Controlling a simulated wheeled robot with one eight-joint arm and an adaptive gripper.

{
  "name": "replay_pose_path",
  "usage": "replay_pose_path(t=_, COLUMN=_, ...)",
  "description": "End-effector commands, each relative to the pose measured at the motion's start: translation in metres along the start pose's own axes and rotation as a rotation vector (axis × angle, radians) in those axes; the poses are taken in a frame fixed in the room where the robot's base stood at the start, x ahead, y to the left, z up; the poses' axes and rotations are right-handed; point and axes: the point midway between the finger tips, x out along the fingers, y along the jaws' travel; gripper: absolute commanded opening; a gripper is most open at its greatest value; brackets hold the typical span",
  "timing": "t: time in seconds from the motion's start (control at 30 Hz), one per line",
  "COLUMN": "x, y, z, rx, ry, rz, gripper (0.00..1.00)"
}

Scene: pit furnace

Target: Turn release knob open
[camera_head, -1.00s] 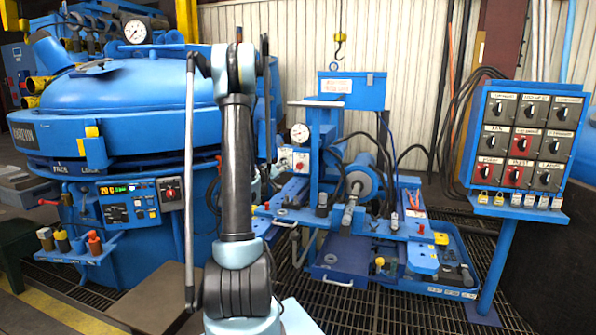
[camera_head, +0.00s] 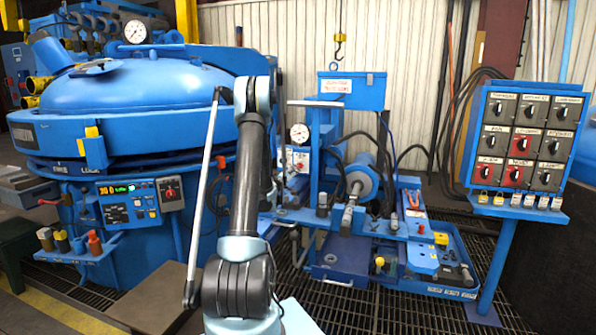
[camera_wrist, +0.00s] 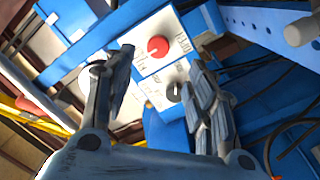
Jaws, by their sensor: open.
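A small black knob (camera_wrist: 174,91) sits on a white labelled panel (camera_wrist: 150,70), beside a round red button (camera_wrist: 158,46). The label is too blurred to read, so I cannot confirm it names the release knob. My gripper (camera_wrist: 161,66) is open and empty. Its two dark fingers stand on either side of the panel in the wrist view, the right finger close beside the knob. I see no contact with the knob. In the head view the same white panel (camera_head: 300,158) appears partly, just right of my arm, which hides much around it.
A blue furnace (camera_head: 150,105) with a control panel (camera_head: 140,199) stands left. A pressure gauge (camera_head: 299,133) is above the white panel. A blue machine bench (camera_head: 385,228) is at centre right. A switch board (camera_head: 528,140) stands far right. Black hoses hang near the bench.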

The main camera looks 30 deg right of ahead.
Motion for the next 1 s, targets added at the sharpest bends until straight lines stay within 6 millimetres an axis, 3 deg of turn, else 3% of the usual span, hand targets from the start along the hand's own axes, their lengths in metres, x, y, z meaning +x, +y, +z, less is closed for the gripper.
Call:
replay_pose_path(t=0.5, x=0.088, y=0.000, z=0.000, rx=0.000, ry=0.000, rz=0.000, gripper=0.51)
replay_pose_path(t=0.7, x=0.105, y=0.000, z=0.000, rx=0.000, ry=0.000, rz=0.000, gripper=0.51)
replay_pose_path(t=1.0, x=0.109, y=0.000, z=0.000, rx=0.000, ry=0.000, rz=-0.001, gripper=0.51)
